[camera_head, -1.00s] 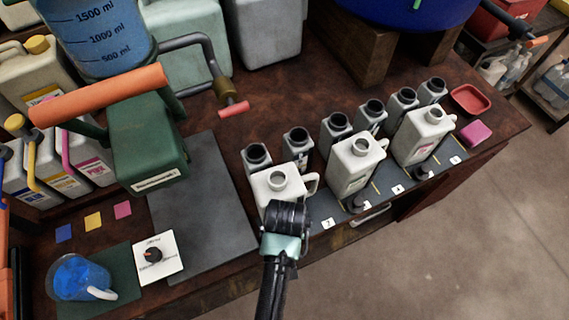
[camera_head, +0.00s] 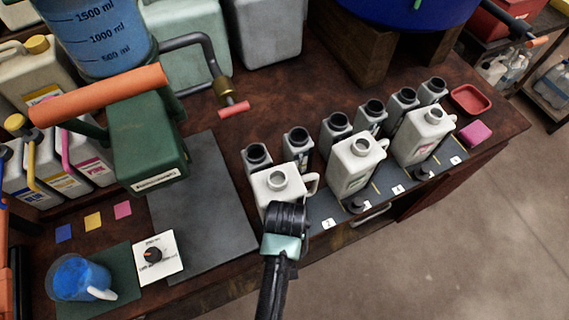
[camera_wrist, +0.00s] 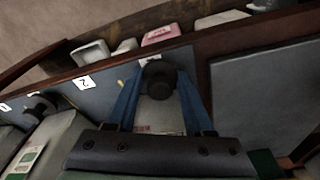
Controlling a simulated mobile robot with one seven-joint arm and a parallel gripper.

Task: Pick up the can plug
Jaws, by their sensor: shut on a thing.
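A black can plug (camera_wrist: 158,78) is between the blue fingertips of my gripper (camera_wrist: 160,72) in the wrist view. The fingers are shut on it, and it stands at the edge of the grey mat (camera_wrist: 105,62). Whether it touches the mat I cannot tell. In the head view my gripper (camera_head: 285,222) is in front of the nearest white can (camera_head: 272,184), and its fingertips and the plug are hidden. That can's mouth is open. Other black plugs lie in front of the middle can (camera_head: 355,205) and the right can (camera_head: 422,174).
The middle can (camera_head: 352,172) and right can (camera_head: 418,140) stand close by. Several grey bottles with black openings (camera_head: 337,128) stand behind them. A pink block (camera_head: 475,132) and red tray (camera_head: 470,99) are at the right. A bare grey mat (camera_head: 205,225) lies left of my gripper.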

